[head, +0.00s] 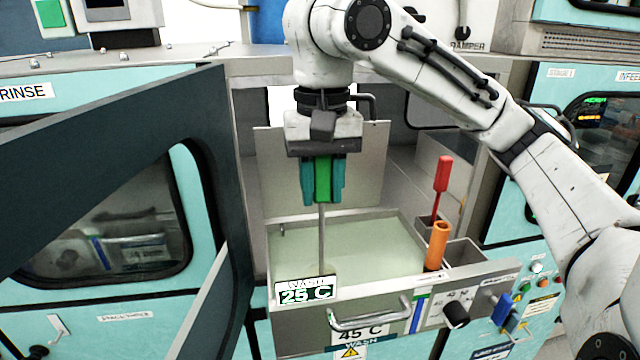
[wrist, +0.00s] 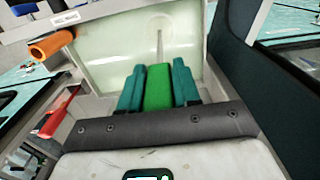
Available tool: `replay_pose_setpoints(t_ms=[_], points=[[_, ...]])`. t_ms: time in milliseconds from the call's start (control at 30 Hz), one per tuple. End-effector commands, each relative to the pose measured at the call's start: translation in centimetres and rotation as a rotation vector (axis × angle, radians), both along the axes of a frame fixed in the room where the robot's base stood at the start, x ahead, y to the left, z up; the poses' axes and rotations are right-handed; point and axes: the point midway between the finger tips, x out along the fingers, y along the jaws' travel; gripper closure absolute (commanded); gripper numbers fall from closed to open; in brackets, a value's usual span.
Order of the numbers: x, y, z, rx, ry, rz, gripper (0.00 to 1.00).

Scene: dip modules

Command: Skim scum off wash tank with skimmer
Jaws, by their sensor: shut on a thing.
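My gripper (head: 322,182) is shut on the green handle of the skimmer (head: 322,230), its teal fingers on both sides of the handle. The skimmer's thin grey shaft points down into the wash tank (head: 400,285). Its lower end is hidden behind the tank's front wall and the 25 C sign. Pale greenish liquid (head: 365,250) fills the tank. In the wrist view the green handle (wrist: 158,88) sits between the fingers, and the shaft reaches the liquid (wrist: 110,50), with a faint ring around it. I cannot make out separate scum.
An orange handle (head: 437,245) and a red handle (head: 442,173) stand in holders at the tank's right. An open dark-framed door (head: 110,120) stands at the left. A 25 C sign (head: 306,291) and a bar handle (head: 370,318) are on the tank front.

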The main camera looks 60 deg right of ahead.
Motion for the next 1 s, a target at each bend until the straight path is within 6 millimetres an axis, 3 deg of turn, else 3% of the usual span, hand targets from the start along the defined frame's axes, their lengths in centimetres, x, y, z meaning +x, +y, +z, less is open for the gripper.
replay_pose_setpoints(t_ms=[1000], points=[[0.0,0.0,7.1,-0.002,-0.001,-0.002,0.93]])
